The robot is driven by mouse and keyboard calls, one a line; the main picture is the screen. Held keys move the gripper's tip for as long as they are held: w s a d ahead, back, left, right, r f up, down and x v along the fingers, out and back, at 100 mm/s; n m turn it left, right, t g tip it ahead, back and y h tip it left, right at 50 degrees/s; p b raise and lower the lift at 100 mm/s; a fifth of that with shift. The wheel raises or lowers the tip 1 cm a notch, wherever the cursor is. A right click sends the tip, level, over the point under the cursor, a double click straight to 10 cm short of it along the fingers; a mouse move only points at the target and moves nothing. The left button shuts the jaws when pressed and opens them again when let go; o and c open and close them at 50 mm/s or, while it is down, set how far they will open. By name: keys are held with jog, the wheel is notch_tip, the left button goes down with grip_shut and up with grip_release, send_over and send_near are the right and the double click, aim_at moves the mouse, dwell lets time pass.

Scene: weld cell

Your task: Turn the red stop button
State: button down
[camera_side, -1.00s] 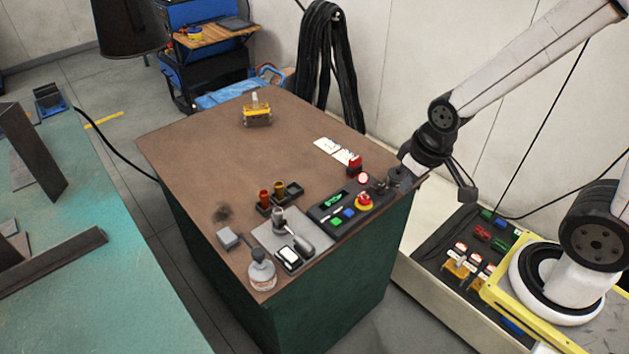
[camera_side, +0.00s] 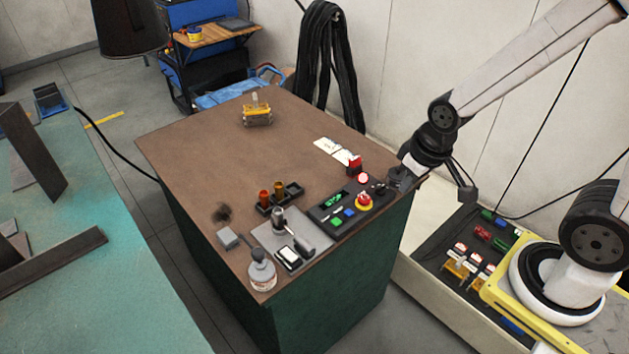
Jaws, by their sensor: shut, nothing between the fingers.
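The red stop button (camera_side: 364,200), a red knob on a yellow ring, sits on the right end of a dark control panel (camera_side: 326,217) near the table's right edge. My gripper (camera_side: 377,188) reaches in from the right, low over the table edge. Its dark fingers are shut and empty, just behind and to the right of the button. They look close to it, but I cannot tell whether they touch. The button's top is in view; its turn angle is too small to read.
The brown table (camera_side: 190,150) is clear in its middle. A grey plate with a tool (camera_side: 279,218), a bottle (camera_side: 262,272) and red and amber pieces (camera_side: 265,197) stand left of the panel. A red block (camera_side: 355,164) and white cards (camera_side: 328,146) lie behind it.

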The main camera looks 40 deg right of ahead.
jog(key=c, duration=0.8)
grip_release()
jog(key=o, duration=0.4)
jog(key=shift+w, duration=0.25)
jog(key=shift+o, duration=1)
jog(key=shift+w+d+f, duration=0.1)
jog(key=shift+w+d, duration=0.05)
jog(key=shift+w, duration=0.15)
jog(key=n+g, duration=0.3)
jog(key=n, duration=0.2)
send_over(365, 197)
notch_tip(365, 197, down, 11)
jog(key=shift+s+r, duration=0.1)
jog(key=shift+r, duration=0.05)
jog(key=shift+w+d+f, duration=0.15)
jog(key=shift+w+f, duration=0.05)
jog(key=shift+f, duration=0.2)
jog(key=shift+f, duration=3.85)
